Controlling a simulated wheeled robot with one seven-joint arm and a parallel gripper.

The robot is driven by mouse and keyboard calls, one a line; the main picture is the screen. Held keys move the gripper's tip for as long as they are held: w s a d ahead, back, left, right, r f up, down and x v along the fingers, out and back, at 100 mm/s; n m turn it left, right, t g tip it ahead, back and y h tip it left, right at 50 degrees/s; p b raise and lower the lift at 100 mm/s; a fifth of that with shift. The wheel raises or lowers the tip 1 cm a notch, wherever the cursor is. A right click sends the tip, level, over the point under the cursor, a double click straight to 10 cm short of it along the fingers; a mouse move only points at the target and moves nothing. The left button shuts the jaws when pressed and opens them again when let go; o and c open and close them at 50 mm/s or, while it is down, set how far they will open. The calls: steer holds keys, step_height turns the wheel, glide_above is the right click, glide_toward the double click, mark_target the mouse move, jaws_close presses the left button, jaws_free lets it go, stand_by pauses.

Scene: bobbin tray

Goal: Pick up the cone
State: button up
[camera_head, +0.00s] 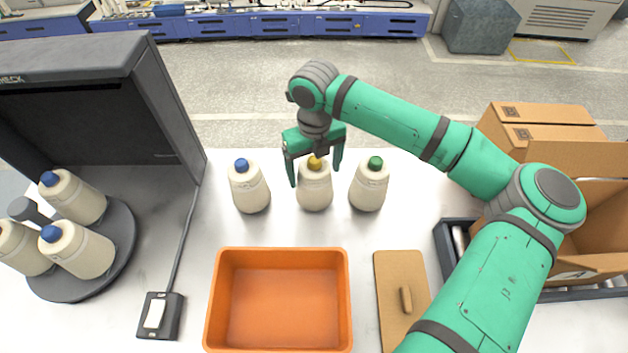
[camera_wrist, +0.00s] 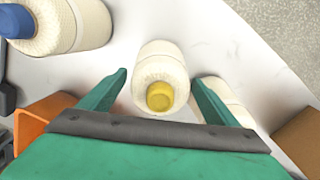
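Three cream cones stand upright in a row on the white table. The left one has a blue top (camera_head: 249,187), the middle one a yellow top (camera_head: 314,187), and the right one a green top (camera_head: 369,185). My gripper (camera_head: 317,172) is open above the middle cone, its fingers on either side of the yellow top. In the wrist view, the middle cone (camera_wrist: 160,75) lies ahead between the open fingers, with a gap on both sides. The blue-topped cone (camera_wrist: 75,22) is at the upper left there. The green-topped cone is partly hidden behind the right finger.
An orange bin (camera_head: 279,300) stands empty in front of the row. A wooden board with a handle (camera_head: 402,290) lies to its right. At left, a dark round turntable (camera_head: 118,262) holds several blue-topped cones. Cardboard boxes (camera_head: 545,125) stand at right.

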mark_target(314, 159)
steer(key=c, duration=1.5)
steer(key=shift+o, duration=0.2)
steer(key=shift+r, duration=0.4)
step_height(314, 159, up, 2)
steer(key=shift+r, duration=0.2)
steer(key=s+a+r, duration=0.8)
steer(key=s+r, duration=0.2)
steer(key=s, duration=0.1)
steer(key=shift+s, duration=0.3)
steer(key=shift+f, duration=0.1)
